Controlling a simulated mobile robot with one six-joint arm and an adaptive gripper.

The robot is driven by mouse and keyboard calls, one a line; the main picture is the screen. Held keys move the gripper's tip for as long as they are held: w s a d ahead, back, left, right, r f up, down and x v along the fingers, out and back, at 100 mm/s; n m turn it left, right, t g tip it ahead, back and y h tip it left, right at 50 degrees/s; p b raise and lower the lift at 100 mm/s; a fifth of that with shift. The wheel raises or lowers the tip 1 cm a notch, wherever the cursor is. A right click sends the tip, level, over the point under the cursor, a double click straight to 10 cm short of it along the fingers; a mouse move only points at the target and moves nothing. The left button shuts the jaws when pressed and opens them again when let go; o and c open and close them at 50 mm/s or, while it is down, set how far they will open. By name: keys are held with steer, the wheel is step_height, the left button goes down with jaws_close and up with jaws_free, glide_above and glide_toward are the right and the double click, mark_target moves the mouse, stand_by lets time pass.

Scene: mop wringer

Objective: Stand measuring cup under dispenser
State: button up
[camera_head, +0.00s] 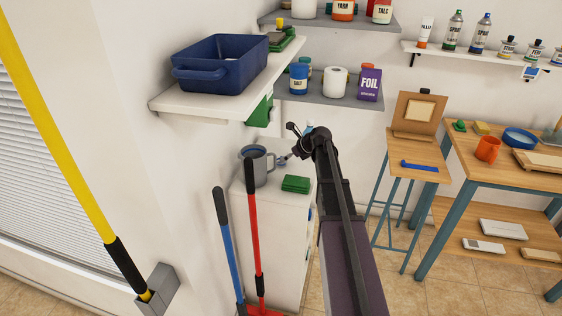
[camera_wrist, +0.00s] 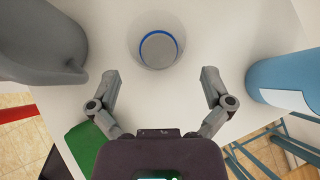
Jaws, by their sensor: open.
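A round, clear-looking vessel with a blue ring and grey disc (camera_wrist: 158,47), which looks like the measuring cup, stands on the white cabinet top in the wrist view. My gripper (camera_wrist: 160,76) is open, its fingers spread on the near side of the vessel, with nothing between them. In the head view my gripper (camera_head: 288,143) is over the cabinet, right of a grey jug (camera_head: 246,158). The jug also shows at the left of the wrist view (camera_wrist: 38,42). A green object (camera_head: 261,111) hangs under the wall shelf; I cannot tell whether it is the dispenser.
A green folded cloth or pad (camera_head: 296,184) lies on the cabinet top (camera_head: 274,190). A light blue rounded object (camera_wrist: 285,80) is close to the right finger. A blue tub (camera_head: 222,62) sits on the shelf above. Blue (camera_head: 229,245) and red (camera_head: 255,235) handles stand in front.

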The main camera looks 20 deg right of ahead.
steer(key=shift+f, duration=0.1)
steer(key=b+x, duration=0.2)
steer(key=x, duration=0.1)
steer(key=shift+s, duration=0.1)
steer(key=shift+b+x, duration=0.9)
steer(key=shift+x, duration=0.25)
steer(key=c, duration=0.8)
steer(key=shift+r, duration=0.2)
step_height(320, 180, up, 10)
steer(key=p, duration=1)
steer(key=shift+f, duration=0.1)
